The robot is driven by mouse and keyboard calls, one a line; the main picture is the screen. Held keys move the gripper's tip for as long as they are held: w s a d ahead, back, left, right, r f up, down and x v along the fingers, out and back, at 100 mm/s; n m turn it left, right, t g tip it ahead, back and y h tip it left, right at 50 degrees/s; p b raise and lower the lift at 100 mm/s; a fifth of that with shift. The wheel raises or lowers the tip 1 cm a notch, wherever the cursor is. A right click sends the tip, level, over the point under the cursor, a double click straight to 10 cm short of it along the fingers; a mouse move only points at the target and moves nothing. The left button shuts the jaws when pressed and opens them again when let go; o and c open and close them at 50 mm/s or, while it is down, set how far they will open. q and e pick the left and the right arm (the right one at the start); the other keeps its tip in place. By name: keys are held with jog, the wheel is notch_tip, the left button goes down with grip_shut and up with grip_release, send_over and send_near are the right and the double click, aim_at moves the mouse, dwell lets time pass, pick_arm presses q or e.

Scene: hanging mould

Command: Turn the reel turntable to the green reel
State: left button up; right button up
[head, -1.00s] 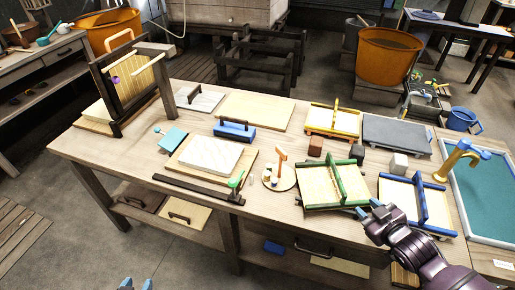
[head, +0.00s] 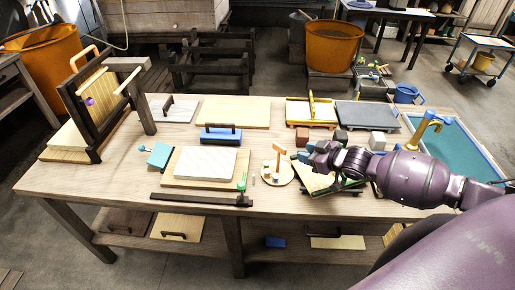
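The reel turntable (head: 285,178) is a small round pale wooden disc on the workbench, right of the white slab. An upright post with an orange top (head: 278,155) stands on it. A few small pale pieces sit on its left and front; I cannot make out a green reel among them. My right gripper (head: 303,153) is just right of the turntable, pointing left, its blue-tipped fingers apart and empty. It appears close to the post, but I cannot tell that it touches. My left gripper is not in view.
A white slab (head: 206,163) lies on a board further left. Dark and grey blocks stand behind.

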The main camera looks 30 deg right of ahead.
aim_at(284, 148)
jog(key=shift+m, duration=0.7)
jog(key=x, duration=0.7)
jog(key=a+x, duration=0.1)
jog(key=x, duration=0.3)
jog(key=shift+w+r, duration=0.1)
jog(key=shift+r, duration=0.15)
grip_shut()
